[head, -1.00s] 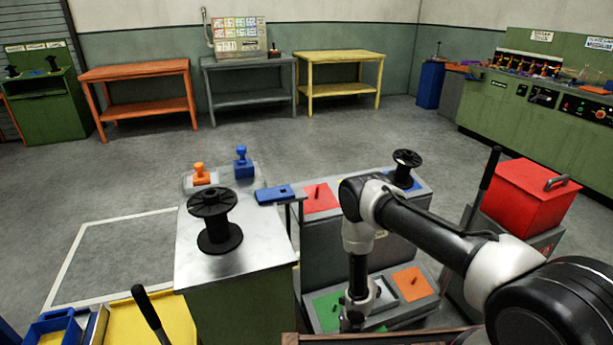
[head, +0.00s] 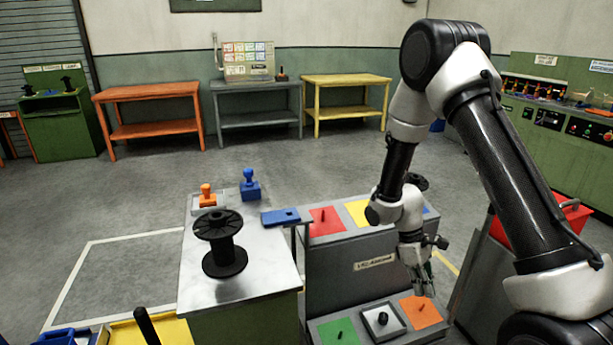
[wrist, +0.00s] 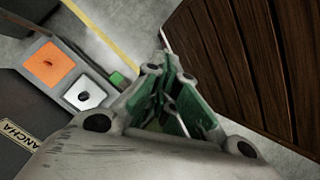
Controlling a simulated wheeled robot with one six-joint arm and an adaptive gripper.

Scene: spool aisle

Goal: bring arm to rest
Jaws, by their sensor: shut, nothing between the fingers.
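My gripper (head: 424,283) is in the head view, pointing down above the orange pad (head: 421,311) of the grey stepped stand. Its fingers are together and empty. In the wrist view the gripper (wrist: 172,105) shows its green-lined fingers close together with nothing between them. My arm is folded up, with its elbow high at the upper right of the head view.
The grey stand (head: 340,277) holds coloured pads with small pegs. Left of it, a metal-topped cabinet (head: 261,275) carries a black spool (head: 222,243). A red box (head: 572,214) is partly behind my arm. Brown wooden slats (wrist: 235,60) fill the wrist view's right side.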

